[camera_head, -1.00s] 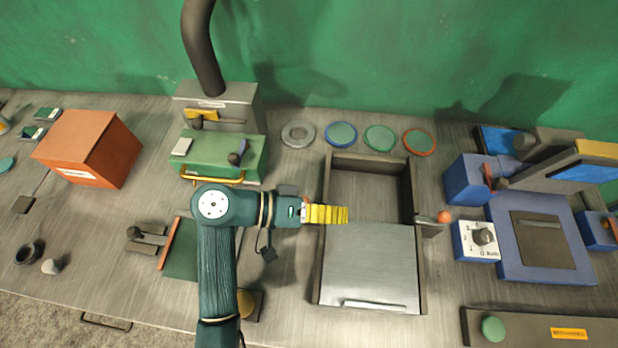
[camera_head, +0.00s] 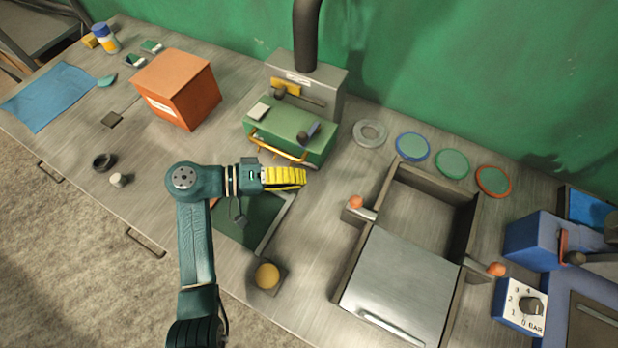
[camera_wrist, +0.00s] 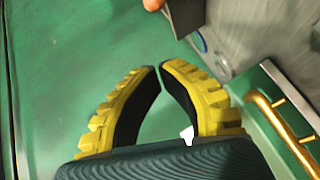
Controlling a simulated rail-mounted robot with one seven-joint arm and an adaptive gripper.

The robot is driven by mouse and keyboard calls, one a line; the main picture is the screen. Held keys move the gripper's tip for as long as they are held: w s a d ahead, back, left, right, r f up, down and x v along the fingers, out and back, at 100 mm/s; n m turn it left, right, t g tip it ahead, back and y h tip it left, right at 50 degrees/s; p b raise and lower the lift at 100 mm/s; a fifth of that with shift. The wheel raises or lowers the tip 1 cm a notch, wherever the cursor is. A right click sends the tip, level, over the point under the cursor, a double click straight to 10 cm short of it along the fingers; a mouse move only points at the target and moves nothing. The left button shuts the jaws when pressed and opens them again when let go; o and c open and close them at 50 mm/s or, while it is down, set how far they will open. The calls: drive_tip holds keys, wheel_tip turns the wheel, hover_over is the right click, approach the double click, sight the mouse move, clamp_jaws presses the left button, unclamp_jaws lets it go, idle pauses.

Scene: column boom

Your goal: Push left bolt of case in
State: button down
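The case (camera_head: 378,223) is a grey metal box, its lid plate (camera_head: 398,287) covering the near part and the far part open. Its left bolt (camera_head: 356,202) has an orange knob and sticks out from the left wall. The right bolt (camera_head: 496,268) has a similar knob on the right wall. My gripper (camera_head: 304,177), with yellow ribbed fingers, is left of the left bolt, clear of it, in front of the green box. In the wrist view my gripper's fingertips (camera_wrist: 160,67) meet or nearly meet, with nothing visible between them. An orange knob (camera_wrist: 153,4) shows at that view's top edge.
The green box (camera_head: 292,132) with a brass handle stands just behind my gripper. A dark green panel (camera_head: 245,220) and a yellow button (camera_head: 267,276) lie in front. Several round discs line the back. A blue device with a dial (camera_head: 531,306) is at right.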

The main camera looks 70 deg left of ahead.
sight(359, 198)
drive_tip(key=w+d+f, duration=0.3)
drive_tip(key=w+d, duration=0.2)
drive_tip(key=w, duration=0.3)
drive_tip(key=shift+w+b, duration=0.35)
drive_tip(key=shift+w, duration=0.05)
drive_tip(key=shift+d, duration=0.1)
drive_tip(key=shift+w+d+p, duration=0.2)
drive_tip(key=shift+w+d, duration=0.4)
drive_tip(key=shift+d, duration=0.2)
drive_tip(key=shift+w+d+p, duration=0.2)
drive_tip(key=shift+w+d, duration=0.35)
drive_tip(key=shift+d, duration=0.25)
drive_tip(key=shift+a, duration=0.15)
